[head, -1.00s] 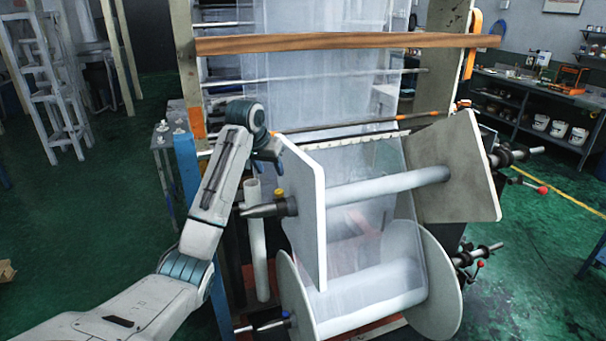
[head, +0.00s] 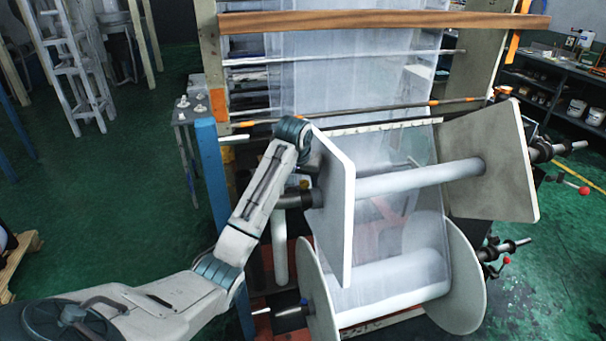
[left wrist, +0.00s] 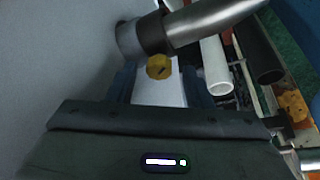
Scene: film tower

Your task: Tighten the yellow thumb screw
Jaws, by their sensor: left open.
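The yellow thumb screw (left wrist: 159,67) shows in the left wrist view, on the dark collar (left wrist: 142,38) of a metal shaft (left wrist: 212,22). My left gripper (left wrist: 160,82) is open, with a finger on either side below the screw in the picture. The screw appears in line with the gap; I cannot tell if either finger touches it. In the head view, the left wrist is beside the white square plate (head: 335,205) of the upper roll, above the collar (head: 296,200). The screw is hidden there behind my arm. My right gripper is not in view.
The white square plate stands close beside my left wrist. Below are a lower film roll with round white flanges (head: 462,275) and a vertical white tube (head: 279,245). A blue post (head: 211,180) stands left of my forearm.

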